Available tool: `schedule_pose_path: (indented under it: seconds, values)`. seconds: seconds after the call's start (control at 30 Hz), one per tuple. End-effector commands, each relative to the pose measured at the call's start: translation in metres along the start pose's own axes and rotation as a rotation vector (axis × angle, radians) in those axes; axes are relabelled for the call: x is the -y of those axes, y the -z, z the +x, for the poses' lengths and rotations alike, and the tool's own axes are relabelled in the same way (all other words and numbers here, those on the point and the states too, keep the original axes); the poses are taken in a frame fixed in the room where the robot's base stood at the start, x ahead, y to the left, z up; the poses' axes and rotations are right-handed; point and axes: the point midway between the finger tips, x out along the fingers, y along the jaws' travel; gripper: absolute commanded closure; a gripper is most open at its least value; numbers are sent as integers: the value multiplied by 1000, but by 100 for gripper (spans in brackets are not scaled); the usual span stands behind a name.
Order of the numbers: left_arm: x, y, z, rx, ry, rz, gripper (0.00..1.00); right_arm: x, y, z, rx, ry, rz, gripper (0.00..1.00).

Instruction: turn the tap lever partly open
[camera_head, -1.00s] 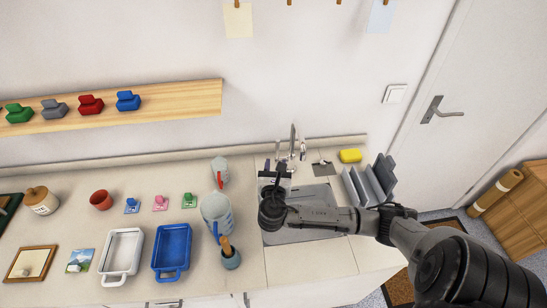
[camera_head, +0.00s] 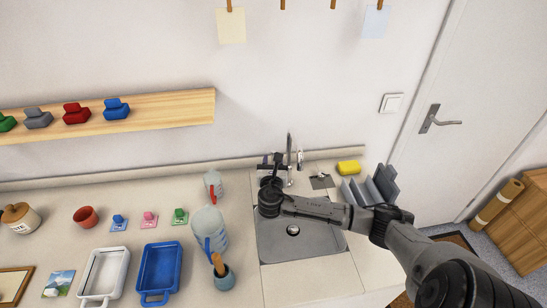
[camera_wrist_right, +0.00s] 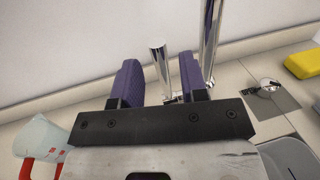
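The chrome tap (camera_head: 289,148) stands behind the sink (camera_head: 305,238) against the wall. In the right wrist view, its tall chrome column (camera_wrist_right: 208,45) rises just right of my gripper's right finger. A shorter chrome cylinder, which looks like the tap lever (camera_wrist_right: 159,62), shows in the gap between my fingers, nearer the right one. My right gripper (camera_head: 270,157) is at the tap's left side, above the back of the sink. Its two purple-padded fingers (camera_wrist_right: 160,80) are apart. I cannot tell whether either finger touches the lever. My left gripper is not in view.
A jug with a red handle (camera_head: 213,185) and a larger jug (camera_head: 209,230) stand left of the sink. A yellow sponge (camera_head: 348,167) and a grey rack (camera_head: 372,187) are at the right. A drain plug (camera_wrist_right: 266,84) lies on a grey plate.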

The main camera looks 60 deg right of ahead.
Motion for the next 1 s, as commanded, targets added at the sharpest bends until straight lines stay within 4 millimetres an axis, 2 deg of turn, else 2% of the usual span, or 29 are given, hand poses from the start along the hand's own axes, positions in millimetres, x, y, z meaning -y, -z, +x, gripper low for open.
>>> schedule_pose_path:
  seconds: [0.1, 0.3, 0.7, 1.0]
  values:
    - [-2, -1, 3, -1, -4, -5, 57, 0, 1, 15, 1, 2, 0, 60]
    - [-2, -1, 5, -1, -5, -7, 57, 0, 0, 28, 1, 1, 0, 60]
    - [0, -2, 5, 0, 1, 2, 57, 0, 0, 31, 0, 0, 0, 61]
    - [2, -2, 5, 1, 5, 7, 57, 0, 0, 31, 0, 0, 0, 90]
